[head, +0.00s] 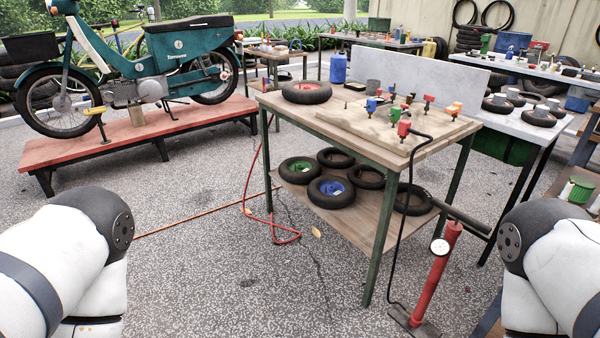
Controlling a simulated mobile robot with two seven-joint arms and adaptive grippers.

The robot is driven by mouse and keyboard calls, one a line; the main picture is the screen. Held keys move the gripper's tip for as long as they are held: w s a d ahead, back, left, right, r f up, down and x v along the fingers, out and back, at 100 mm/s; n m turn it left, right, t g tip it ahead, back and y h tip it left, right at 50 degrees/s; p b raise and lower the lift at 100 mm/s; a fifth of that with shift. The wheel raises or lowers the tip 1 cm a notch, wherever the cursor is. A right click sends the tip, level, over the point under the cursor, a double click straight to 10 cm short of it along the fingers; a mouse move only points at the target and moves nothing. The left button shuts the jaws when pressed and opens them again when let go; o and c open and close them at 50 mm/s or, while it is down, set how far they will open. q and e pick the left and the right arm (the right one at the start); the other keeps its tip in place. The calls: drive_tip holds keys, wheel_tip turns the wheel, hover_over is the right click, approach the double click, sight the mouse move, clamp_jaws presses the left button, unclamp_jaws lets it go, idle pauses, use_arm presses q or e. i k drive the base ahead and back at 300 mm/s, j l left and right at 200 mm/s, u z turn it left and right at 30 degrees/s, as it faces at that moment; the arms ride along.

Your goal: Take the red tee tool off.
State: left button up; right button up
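Several small tee-shaped tools in different colours stand on a wooden board (372,123) on top of the cart table. A red tee-shaped piece (404,129) stands at the board's front edge, beside the end of a black hose (432,160). I cannot tell whether the hose joins it. Another red tee-shaped piece (428,99) stands farther back. Blue (371,105), green (394,113) and orange (453,110) pieces stand near them. They are too small to tell what each is fitted on. My arms show at the lower left and lower right, but both grippers are out of view.
A red floor pump (437,275) stands at the front right.

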sight(429, 99)
drive_tip(key=i+l+z, duration=0.1)
drive_tip(key=i+l, duration=0.2)
drive_tip(key=l, duration=0.2)
drive_tip(key=i+l+z, duration=0.1)
drive_tip(key=i+l, duration=0.25)
drive_tip(key=l, duration=0.15)
